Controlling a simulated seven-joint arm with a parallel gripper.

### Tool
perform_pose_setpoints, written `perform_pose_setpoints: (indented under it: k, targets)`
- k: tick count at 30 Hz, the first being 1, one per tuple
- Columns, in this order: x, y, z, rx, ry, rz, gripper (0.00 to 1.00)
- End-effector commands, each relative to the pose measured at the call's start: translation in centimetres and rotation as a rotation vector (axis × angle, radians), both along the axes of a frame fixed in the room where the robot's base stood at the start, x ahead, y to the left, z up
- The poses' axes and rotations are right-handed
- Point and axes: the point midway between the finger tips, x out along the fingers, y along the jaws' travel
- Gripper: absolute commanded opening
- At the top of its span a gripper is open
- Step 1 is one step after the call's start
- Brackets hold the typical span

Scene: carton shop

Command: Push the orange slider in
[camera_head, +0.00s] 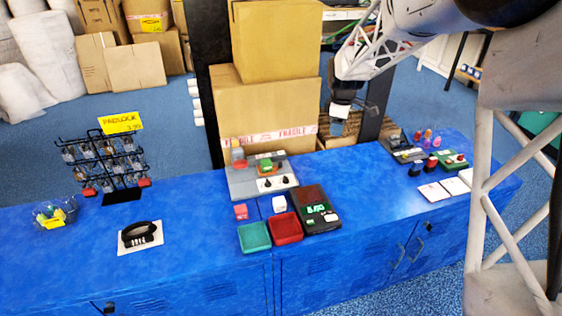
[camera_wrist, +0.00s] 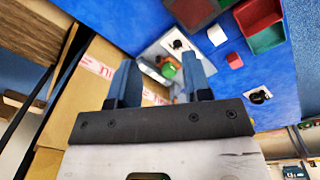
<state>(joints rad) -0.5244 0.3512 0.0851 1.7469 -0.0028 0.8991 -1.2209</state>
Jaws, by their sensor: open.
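A grey device (camera_head: 279,182) stands on the blue counter at the middle, in front of the cardboard boxes. It carries a green block, dark knobs and a small red-orange part (camera_head: 240,164) at its left back; this may be the orange slider, but how far it sticks out is unclear. My gripper (camera_head: 341,109) is in the air to the right of the device and above the counter. In the wrist view my gripper (camera_wrist: 160,58) is open and empty, with the green block (camera_wrist: 168,69) of the device seen beyond and between the fingers.
Red tray (camera_head: 286,229), green tray (camera_head: 255,237) and a dark scale (camera_head: 316,208) sit in front of the device. Tall cardboard boxes (camera_head: 262,106) rise behind it. A padlock rack (camera_head: 107,165) stands left; small items and cards lie right.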

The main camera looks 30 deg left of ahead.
Motion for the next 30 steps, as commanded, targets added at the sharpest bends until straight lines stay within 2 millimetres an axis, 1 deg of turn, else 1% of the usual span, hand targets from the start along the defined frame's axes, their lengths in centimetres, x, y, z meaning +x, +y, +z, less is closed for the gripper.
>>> perform_pose_setpoints:
  k: [1, 10, 18, 21, 24, 27, 30]
  targets:
    - [0.4, 1.5, -1.1, -0.004, 0.004, 0.036, 0.45]
    - [2.1, 9.4, -6.7, -0.021, 0.019, 0.250, 0.45]
    - [2.6, 16.5, -12.5, -0.033, 0.033, 0.441, 0.45]
    - [2.5, 18.8, -14.5, -0.038, 0.037, 0.504, 0.45]
    - [2.5, 20.5, -16.0, -0.040, 0.040, 0.553, 0.45]
    - [2.3, 21.8, -17.0, -0.042, 0.041, 0.586, 0.45]
    - [2.3, 22.4, -17.5, -0.042, 0.042, 0.605, 0.45]
